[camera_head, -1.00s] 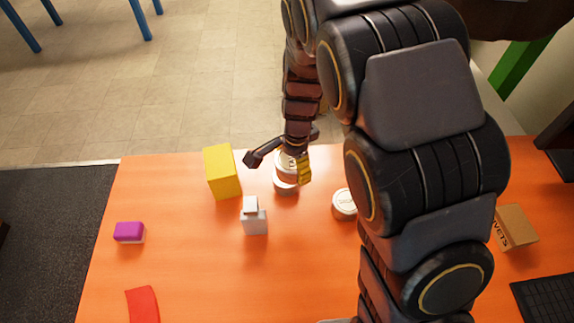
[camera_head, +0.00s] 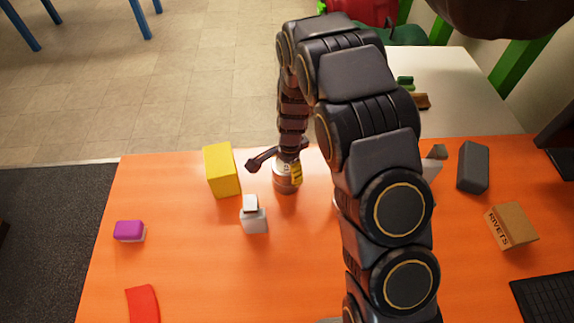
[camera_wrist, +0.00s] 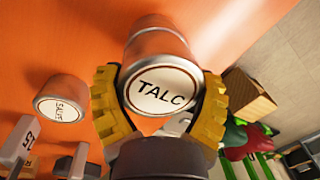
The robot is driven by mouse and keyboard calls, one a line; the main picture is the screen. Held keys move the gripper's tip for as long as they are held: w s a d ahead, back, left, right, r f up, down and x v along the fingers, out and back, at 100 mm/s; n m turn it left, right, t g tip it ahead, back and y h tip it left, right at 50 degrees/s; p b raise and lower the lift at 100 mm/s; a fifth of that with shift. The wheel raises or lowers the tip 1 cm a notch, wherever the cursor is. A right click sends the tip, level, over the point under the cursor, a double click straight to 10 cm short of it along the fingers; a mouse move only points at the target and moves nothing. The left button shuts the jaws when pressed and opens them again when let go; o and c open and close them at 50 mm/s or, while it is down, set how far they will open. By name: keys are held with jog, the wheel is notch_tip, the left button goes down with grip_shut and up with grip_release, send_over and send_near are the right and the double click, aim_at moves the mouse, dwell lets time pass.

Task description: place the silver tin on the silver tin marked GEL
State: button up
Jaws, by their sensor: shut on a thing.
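My gripper (camera_wrist: 160,105) has its two yellow fingers shut around a silver tin (camera_wrist: 160,93), whose lid reads TALC and faces the wrist camera. In the head view my gripper (camera_head: 287,168) is low over the orange table. Silver tin body (camera_head: 285,184) shows below the fingers there, near the tabletop. A further cylinder seems to continue beyond the held tin, but I cannot tell clearly where one tin ends and another begins. No GEL marking is readable. Another silver tin, marked SALVE (camera_wrist: 61,98), stands apart at the left in the wrist view.
A yellow block (camera_head: 222,171) and a small grey-white object (camera_head: 253,216) stand close left of my gripper. A purple block (camera_head: 129,231) and a red piece (camera_head: 142,303) lie farther left. A RIVETS box (camera_head: 511,226) and a dark grey block (camera_head: 473,167) are right.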

jog(key=o, duration=1.1)
jog(key=shift+f, duration=0.1)
jog(key=r, duration=0.7)
jog(key=s+r, duration=0.1)
jog(key=r, duration=0.3)
jog(key=shift+d+r, duration=0.3)
jog(key=s+d+r+n+g, duration=0.1)
jog(key=s+r+n, duration=0.3)
jog(key=s, duration=0.5)
jog(key=s+d+r+n, duration=0.3)
jog(key=s+r+n, duration=0.1)
jog(key=s, duration=0.6)
jog(key=s+d+r+n+g, duration=0.1)
jog(key=s+r+n, duration=0.3)
jog(key=s, duration=0.5)
jog(key=shift+s+d+r+n+g+h, duration=0.2)
jog(key=shift+d+r+n+g+h, duration=0.15)
jog(key=shift+d+r, duration=0.4)
